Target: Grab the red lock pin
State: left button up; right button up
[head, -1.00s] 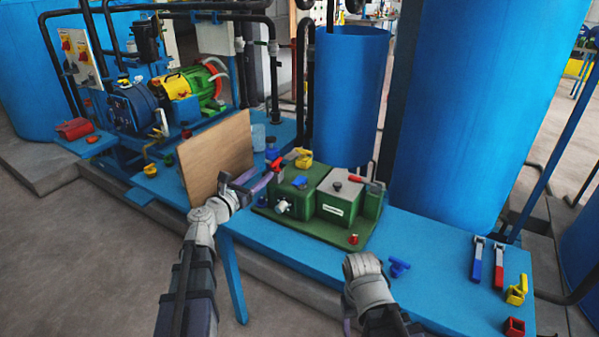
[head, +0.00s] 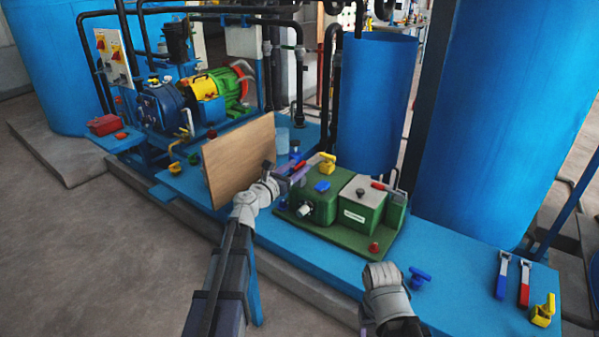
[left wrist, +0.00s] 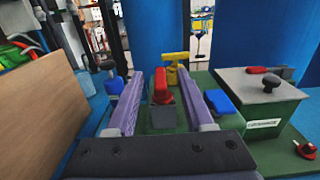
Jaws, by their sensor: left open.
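The red lock pin (left wrist: 160,84) stands upright on a grey block in the left wrist view, between my left gripper's two purple fingers. My left gripper (left wrist: 160,76) is open, with gaps on both sides of the pin. In the head view my left gripper (head: 296,173) reaches to the left end of the green unit (head: 322,208), and the pin shows only as a small red spot beside it. My right wrist (head: 384,287) is low over the front of the blue bench. Only a sliver of purple finger shows there, so its jaws cannot be judged.
A wooden board (head: 238,160) stands just left of my left gripper. A yellow valve handle (left wrist: 176,66) is behind the pin and a blue knob (left wrist: 218,101) to its right. A red knob (head: 374,247) sits at the unit's front.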

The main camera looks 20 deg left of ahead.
pick_arm(q)
grip_shut()
dwell(0.4)
